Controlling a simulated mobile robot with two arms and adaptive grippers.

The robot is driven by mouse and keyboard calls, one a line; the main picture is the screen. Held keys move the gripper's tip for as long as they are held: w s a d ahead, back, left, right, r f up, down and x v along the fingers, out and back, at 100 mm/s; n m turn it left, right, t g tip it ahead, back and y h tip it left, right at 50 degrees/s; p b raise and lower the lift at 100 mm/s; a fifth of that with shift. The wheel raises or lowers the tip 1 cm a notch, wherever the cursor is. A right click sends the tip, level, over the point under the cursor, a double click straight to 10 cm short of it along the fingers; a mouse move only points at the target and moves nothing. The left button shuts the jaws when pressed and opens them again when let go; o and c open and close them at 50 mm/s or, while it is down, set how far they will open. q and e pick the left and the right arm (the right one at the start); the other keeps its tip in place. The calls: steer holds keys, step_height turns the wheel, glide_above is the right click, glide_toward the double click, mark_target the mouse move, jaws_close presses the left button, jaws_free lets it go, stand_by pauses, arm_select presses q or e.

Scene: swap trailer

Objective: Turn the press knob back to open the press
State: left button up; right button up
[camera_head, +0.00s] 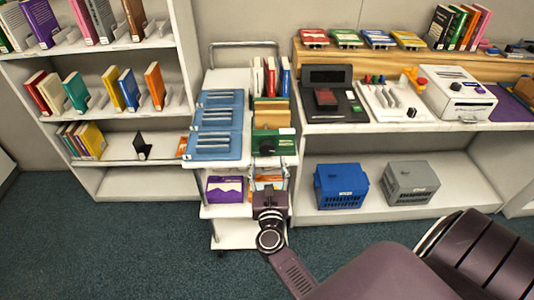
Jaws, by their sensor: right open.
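A green and tan press (273,113) stands on the right half of the white cart's top. A small dark round part that looks like its knob (267,147) shows low on its front, with a white label beside it. My right gripper (269,184) is in front of the cart, below the dark knob and apart from it in the picture. It points away from me, is open and holds nothing that I can see. My left gripper is out of view.
The cart (233,78) also bears blue folders (215,132) and upright books behind the press. A bookcase (113,48) stands at left. A counter at right holds a white device (458,92), with blue (341,186) and grey (409,183) crates below. Carpet in front is clear.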

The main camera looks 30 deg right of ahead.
mark_target(267, 151)
steer(key=x, duration=0.4)
steer(key=shift+w+d+p, duration=0.2)
steer(key=shift+w+p, duration=0.1)
steer(key=shift+c, duration=1.2)
steer(key=c, duration=0.9)
